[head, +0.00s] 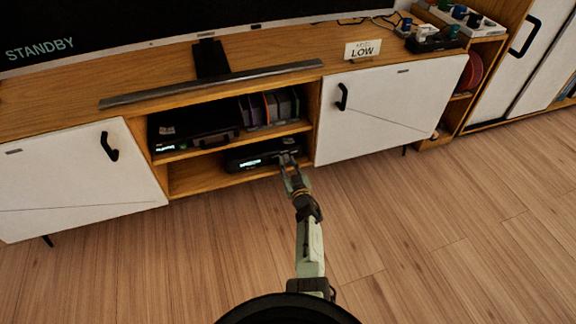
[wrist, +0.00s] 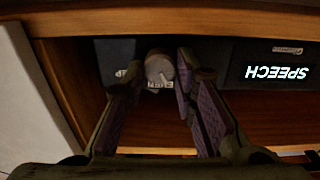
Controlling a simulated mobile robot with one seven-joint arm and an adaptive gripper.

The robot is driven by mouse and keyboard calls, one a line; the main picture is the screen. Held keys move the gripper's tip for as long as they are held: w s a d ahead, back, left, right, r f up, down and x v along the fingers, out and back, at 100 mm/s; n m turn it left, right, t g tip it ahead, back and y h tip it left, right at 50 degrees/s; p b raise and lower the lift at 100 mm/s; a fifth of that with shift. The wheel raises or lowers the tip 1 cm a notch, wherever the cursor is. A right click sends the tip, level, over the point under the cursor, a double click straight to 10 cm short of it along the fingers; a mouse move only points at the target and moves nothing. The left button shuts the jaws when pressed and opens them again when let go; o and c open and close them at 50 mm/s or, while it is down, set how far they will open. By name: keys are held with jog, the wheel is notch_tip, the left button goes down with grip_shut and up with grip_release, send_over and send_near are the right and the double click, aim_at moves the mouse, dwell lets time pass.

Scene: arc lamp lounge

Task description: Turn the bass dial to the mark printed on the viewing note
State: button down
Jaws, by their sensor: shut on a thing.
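The viewing note (head: 362,53) is a small white card standing on top of the cabinet; its large word reads LOW and the smaller line above is hard to read. The black audio unit (head: 250,158) sits on the lower open shelf with a lit display. In the wrist view, which is upside down, the display (wrist: 276,72) reads SPEECH. The bass dial (wrist: 159,67) is a round grey knob on the unit's front; a partly hidden label beside it looks like EVEN. My gripper (head: 288,161) is shut on the dial, one finger on each side in the wrist view (wrist: 170,62).
A black player (head: 190,127) and several upright cases (head: 270,106) fill the shelf above. White cabinet doors (head: 390,103) flank the open bay. A soundbar (head: 215,85) lies on top below the large screen (head: 150,25), which shows STANDBY. The wooden floor is clear.

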jog(key=shift+n, duration=0.3)
jog(key=c, duration=1.3)
grip_release()
